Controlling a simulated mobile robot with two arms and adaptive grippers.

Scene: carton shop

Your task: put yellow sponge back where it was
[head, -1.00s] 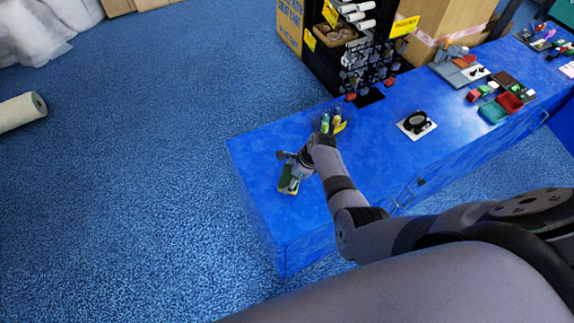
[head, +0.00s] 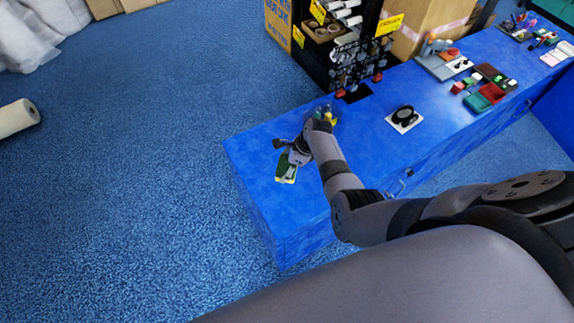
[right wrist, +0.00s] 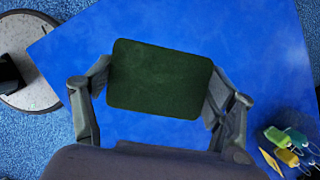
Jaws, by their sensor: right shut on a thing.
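The yellow sponge (head: 285,178) shows its dark green scouring face and a thin yellow edge in the head view, over the near left end of the blue bench (head: 250,165). In the right wrist view only the flat green face of the sponge (right wrist: 160,78) shows. My right gripper (head: 291,162) is shut on the sponge, with one finger at each short side. I cannot tell whether the sponge touches the bench top. My left gripper is not in view.
A black round item on a white plate (head: 404,118) lies further along the bench. A black display rack (head: 345,60) stands behind it. The bench's left end is clear.

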